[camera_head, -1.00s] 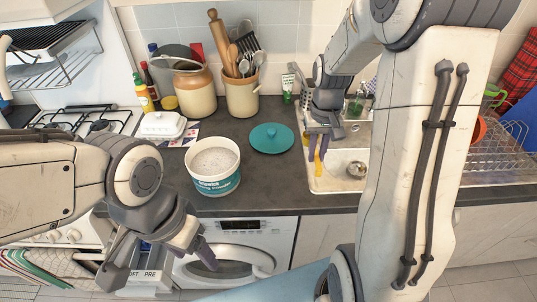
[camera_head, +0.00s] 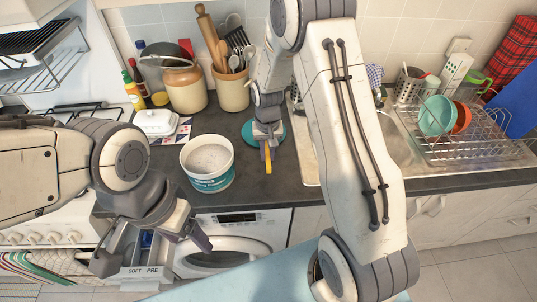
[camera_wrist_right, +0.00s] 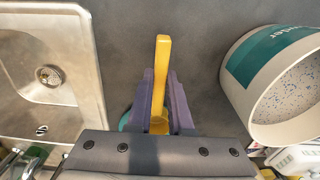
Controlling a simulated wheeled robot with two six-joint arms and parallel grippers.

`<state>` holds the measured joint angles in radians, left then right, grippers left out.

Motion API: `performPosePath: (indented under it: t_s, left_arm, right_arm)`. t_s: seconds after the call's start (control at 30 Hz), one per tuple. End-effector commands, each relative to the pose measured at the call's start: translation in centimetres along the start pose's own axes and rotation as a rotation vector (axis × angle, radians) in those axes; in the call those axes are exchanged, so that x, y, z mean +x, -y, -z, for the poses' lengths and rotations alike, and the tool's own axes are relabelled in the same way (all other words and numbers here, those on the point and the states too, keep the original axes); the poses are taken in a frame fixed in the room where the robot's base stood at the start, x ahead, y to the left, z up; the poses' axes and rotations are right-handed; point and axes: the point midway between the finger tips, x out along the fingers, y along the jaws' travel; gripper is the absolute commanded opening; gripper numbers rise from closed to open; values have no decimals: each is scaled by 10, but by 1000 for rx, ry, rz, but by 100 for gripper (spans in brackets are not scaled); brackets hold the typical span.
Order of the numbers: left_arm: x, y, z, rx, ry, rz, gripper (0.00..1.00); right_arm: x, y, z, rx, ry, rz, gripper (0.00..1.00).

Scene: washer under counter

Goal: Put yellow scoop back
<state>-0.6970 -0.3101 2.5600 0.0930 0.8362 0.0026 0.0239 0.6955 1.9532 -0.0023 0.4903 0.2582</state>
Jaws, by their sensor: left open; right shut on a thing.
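The yellow scoop (camera_head: 266,158) is in my right gripper (camera_head: 266,142), which is shut on it above the dark counter. In the right wrist view the scoop (camera_wrist_right: 161,80) sticks out between the purple fingers (camera_wrist_right: 160,105). The white and teal powder tub (camera_head: 207,163) is open and full of speckled powder. It stands left of the right gripper in the head view and also shows in the right wrist view (camera_wrist_right: 240,70). The teal lid (camera_head: 249,134) lies on the counter, partly hidden behind the right gripper. My left gripper (camera_head: 152,255) is open and empty, low in front of the washer.
A steel sink (camera_head: 307,165) lies right of the right gripper, partly covered by my arm. A dish rack (camera_head: 470,140) with bowls stands further right. A utensil crock (camera_head: 232,90), a brown jar (camera_head: 185,88) and a white butter dish (camera_head: 160,122) stand behind the tub. The washer's drawer (camera_head: 147,272) is pulled out.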

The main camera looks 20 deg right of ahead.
Motion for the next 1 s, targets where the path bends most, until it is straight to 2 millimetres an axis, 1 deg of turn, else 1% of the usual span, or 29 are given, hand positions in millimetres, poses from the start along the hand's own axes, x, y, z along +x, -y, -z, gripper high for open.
performPosePath:
  t_s: [0.03, 0.1, 0.2, 0.43, 0.8, 0.93, 0.97, 1.0]
  left_arm:
    - [-6, 0, 0, 0, 0, 0, 68]
    - [-8, -1, 0, 0, 0, 0, 68]
    - [-8, -1, 0, -1, 0, 0, 68]
    - [-7, 0, 0, 0, 0, 0, 68]
    - [1, 0, 0, 0, 0, 0, 68]
    - [1, 0, 0, 0, 0, 0, 68]
    - [1, 0, 0, 0, 0, 0, 68]
    - [1, 0, 0, 0, 0, 0, 68]
  right_arm:
    - [6, 0, -1, 0, 5, -1, 0]
    - [13, 0, -1, 0, 4, -1, 0]
    - [18, 0, 0, 0, 0, 0, 0]
    - [19, -1, 0, 0, 0, 0, 0]
    - [31, -1, 0, 0, 0, 0, 0]
    - [31, -1, 0, 0, 0, 0, 0]
    - [31, -1, 0, -1, 0, 0, 30]
    - [31, -1, 0, -1, 0, 0, 45]
